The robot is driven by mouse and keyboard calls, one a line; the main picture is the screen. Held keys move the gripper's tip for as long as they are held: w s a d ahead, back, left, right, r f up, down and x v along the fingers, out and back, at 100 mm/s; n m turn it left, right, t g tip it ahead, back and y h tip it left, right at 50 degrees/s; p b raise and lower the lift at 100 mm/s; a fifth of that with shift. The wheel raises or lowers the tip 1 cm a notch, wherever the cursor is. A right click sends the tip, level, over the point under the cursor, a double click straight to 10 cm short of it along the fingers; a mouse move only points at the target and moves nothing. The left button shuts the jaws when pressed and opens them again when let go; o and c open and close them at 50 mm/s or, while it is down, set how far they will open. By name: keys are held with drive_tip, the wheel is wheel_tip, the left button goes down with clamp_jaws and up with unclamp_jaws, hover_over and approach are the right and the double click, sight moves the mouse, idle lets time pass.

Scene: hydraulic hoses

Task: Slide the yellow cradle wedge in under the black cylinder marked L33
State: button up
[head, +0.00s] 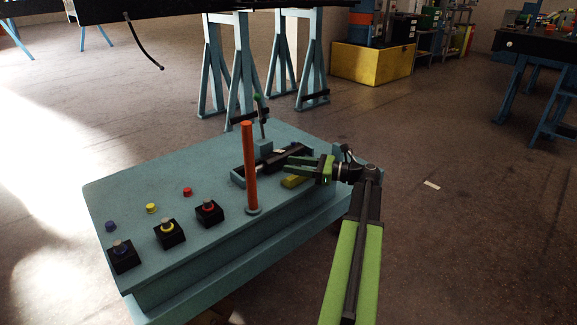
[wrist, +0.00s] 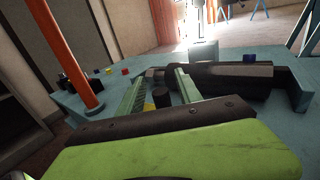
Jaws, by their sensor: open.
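The yellow cradle wedge (head: 293,181) lies on the teal bench top, just below my gripper in the head view. A small yellow part of it shows between the fingers in the wrist view (wrist: 149,105); the rest is hidden. In the wrist view the cylinder (wrist: 222,76) lies across, beyond and right of the fingers. I cannot read an L33 marking. My gripper (head: 288,166) is open, its green fingers pointing left above the bench; it also shows in the wrist view (wrist: 158,84).
An upright orange post (head: 249,168) stands close left of my gripper; it also shows in the wrist view (wrist: 66,52). A thin lever with a green knob (head: 258,98) rises behind the cylinder. Black blocks with coloured rings (head: 169,233) stand at the front left.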

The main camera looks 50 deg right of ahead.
drive_tip(key=shift+x, duration=0.85)
clamp_jaws()
idle(0.8)
